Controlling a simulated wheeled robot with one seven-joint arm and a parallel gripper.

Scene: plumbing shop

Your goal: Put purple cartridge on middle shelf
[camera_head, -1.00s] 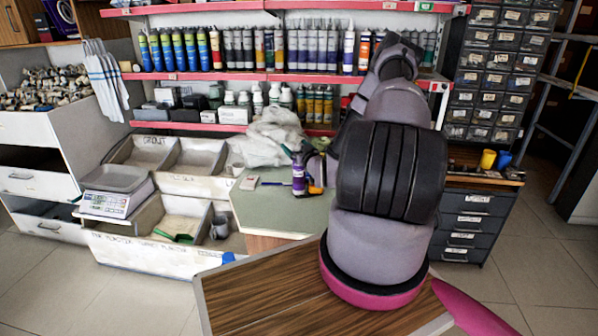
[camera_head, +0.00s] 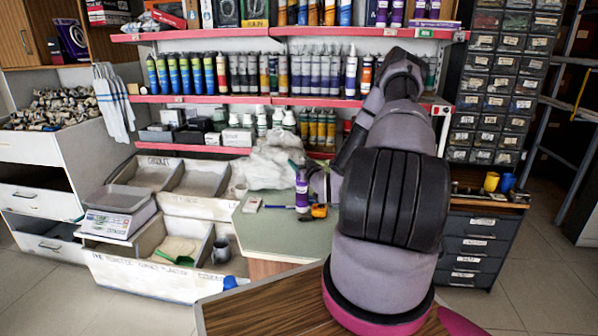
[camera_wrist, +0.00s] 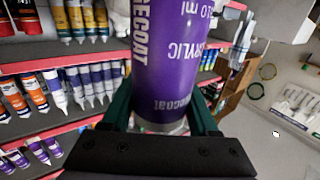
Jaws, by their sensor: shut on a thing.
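The purple cartridge (camera_head: 302,192) is upright over the green counter top (camera_head: 275,237) in the head view. In the wrist view the purple cartridge (camera_wrist: 172,65) fills the top middle, with white lettering on its side. My gripper (camera_wrist: 160,118) is shut on it, one dark green finger on each side of its lower part. In the head view my arm hides most of the gripper. The middle shelf (camera_head: 240,101) has a red front edge and holds a row of blue-green, grey, purple and orange cartridges, behind and above the counter.
An orange tool (camera_head: 319,211) and a small pale box (camera_head: 251,204) lie on the counter. The lower shelf (camera_head: 185,148) holds boxes and bottles. Labelled drawers (camera_head: 495,90) stand right of the shelves.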

